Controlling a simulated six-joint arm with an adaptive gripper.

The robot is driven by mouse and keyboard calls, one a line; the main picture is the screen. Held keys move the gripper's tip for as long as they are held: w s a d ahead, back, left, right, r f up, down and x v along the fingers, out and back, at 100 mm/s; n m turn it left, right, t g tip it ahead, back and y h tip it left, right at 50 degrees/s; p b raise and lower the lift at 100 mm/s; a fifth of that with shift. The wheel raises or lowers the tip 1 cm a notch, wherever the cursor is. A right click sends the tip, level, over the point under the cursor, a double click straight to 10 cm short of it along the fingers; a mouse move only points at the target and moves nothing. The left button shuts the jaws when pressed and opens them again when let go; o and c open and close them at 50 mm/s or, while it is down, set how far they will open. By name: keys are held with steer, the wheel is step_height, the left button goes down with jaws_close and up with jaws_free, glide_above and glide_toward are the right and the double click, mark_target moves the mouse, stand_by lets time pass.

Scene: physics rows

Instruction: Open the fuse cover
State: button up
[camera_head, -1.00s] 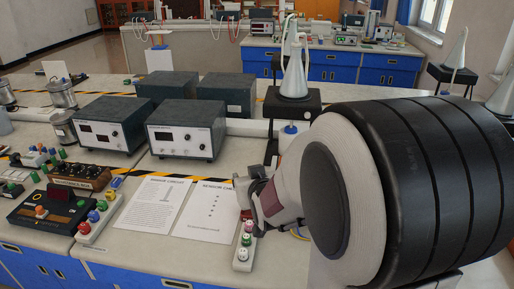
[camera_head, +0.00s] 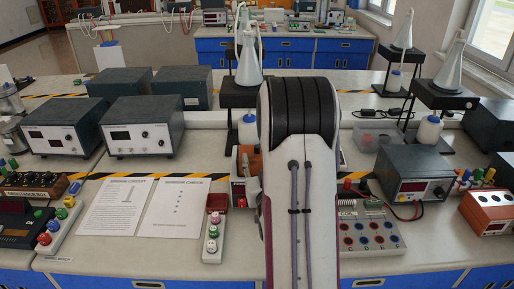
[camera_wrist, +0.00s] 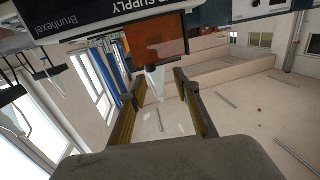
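An orange-red translucent cover (camera_wrist: 157,36) shows in the wrist view, on the front of a dark unit with "SUPPLY" lettering (camera_wrist: 120,12). It appears to be the fuse cover, and it looks closed.
A small box with colored knobs (camera_head: 212,230) and printed sheets (camera_head: 172,208) lie left of my arm. A coil board (camera_head: 368,232) and a metered supply (camera_head: 413,176) stand right. The bench front right of the sheets is partly clear.

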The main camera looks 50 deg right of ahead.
mark_target(258, 149)
steer(key=shift+s+d+f+h, duration=0.3)
steer(key=shift+s+d, duration=0.25)
steer(key=shift+d, duration=0.1)
steer(key=shift+x, duration=3.9)
steer(key=shift+r, duration=0.1)
jaws_close()
